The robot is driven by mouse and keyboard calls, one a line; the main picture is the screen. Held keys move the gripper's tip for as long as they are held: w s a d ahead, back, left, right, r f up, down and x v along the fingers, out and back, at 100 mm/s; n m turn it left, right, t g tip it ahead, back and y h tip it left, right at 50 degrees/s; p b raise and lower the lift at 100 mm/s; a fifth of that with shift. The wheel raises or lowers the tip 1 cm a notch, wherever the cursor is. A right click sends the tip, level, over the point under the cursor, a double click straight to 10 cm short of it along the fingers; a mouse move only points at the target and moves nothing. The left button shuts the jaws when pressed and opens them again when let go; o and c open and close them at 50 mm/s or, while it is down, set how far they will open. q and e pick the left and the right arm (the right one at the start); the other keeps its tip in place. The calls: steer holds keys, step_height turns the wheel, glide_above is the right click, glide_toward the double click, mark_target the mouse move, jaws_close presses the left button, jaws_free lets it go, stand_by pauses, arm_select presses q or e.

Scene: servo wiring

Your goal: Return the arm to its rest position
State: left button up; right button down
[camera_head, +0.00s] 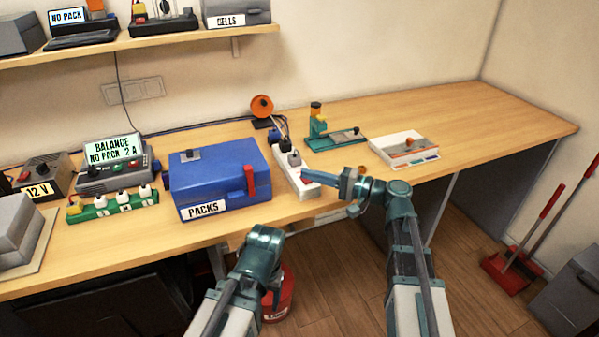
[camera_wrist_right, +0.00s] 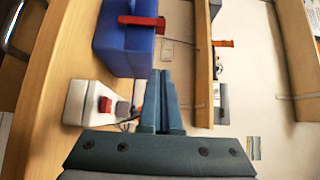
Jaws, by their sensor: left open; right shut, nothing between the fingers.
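My right arm reaches up from the bottom right in the head view. Its gripper (camera_head: 314,176) points left, over the front end of the white power strip (camera_head: 309,188) near the table's front edge. In the right wrist view the two fingers of my right gripper (camera_wrist_right: 161,80) are together with nothing between them. The strip with its red switch (camera_wrist_right: 105,104) shows just left of them there, and I cannot tell whether they touch. My left gripper (camera_head: 262,246) is low in front of the table edge, its fingers mostly hidden; it is open.
A blue PACKS box (camera_head: 215,180) with a red latch stands left of the strip. A green stand (camera_head: 335,140) and a white tray (camera_head: 385,150) lie behind and right. A balance charger (camera_head: 115,172) and a green plug board (camera_head: 112,207) are at left. The table's right end is clear.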

steer(key=shift+s+d, duration=0.1)
steer(key=shift+d, duration=0.1)
stand_by(0.3)
steer(key=s+a+f+n+g+h+p, duration=0.5)
steer(key=s+a+f+g+h, duration=0.15)
steer(key=s+a+f, duration=0.45)
steer(key=s+d+f+n+g+h+p, duration=0.2)
steer(key=s+d+n+h+p, duration=0.1)
steer(key=s+d+h, duration=0.6)
steer(key=shift+s+f+n+h, duration=0.2)
steer(key=shift+s+n+h, duration=0.5)
steer(key=shift+h, duration=0.25)
